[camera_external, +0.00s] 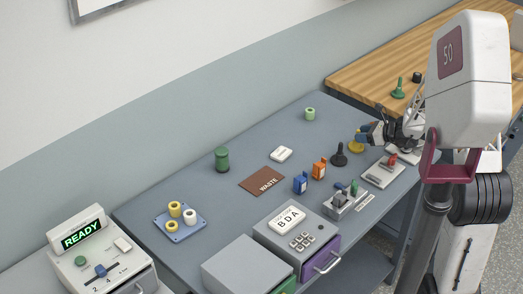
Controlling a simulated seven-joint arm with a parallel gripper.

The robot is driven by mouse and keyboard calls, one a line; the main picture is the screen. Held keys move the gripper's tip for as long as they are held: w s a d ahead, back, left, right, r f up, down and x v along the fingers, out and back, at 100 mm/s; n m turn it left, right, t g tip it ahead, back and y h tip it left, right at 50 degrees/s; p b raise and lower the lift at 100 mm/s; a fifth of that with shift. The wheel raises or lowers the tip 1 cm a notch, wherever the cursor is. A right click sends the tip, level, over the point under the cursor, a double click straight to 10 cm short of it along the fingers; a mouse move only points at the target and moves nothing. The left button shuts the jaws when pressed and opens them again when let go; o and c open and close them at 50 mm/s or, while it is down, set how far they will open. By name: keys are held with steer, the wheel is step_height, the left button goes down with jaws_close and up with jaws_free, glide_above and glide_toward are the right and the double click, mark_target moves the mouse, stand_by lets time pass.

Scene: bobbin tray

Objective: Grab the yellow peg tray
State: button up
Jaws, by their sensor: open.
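A small yellow item (356,148), low and rounded, lies on the grey-blue bench at the right; it is too small to tell whether it has pegs. My gripper (366,134) is open, close above and beside this yellow item; I cannot tell whether they touch. No other yellow tray shows. A blue tray (183,235) at the left of the bench holds two yellow bobbins (174,208) and a white bobbin (190,215).
A brown WASTE mat (262,181), a green bobbin (222,159) and a keypad box (292,232) are further left. The bench's back middle is mostly clear.

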mark_target(352, 145)
steer(key=shift+x, duration=2.05)
steer(key=shift+s+f, duration=0.1)
jaws_close()
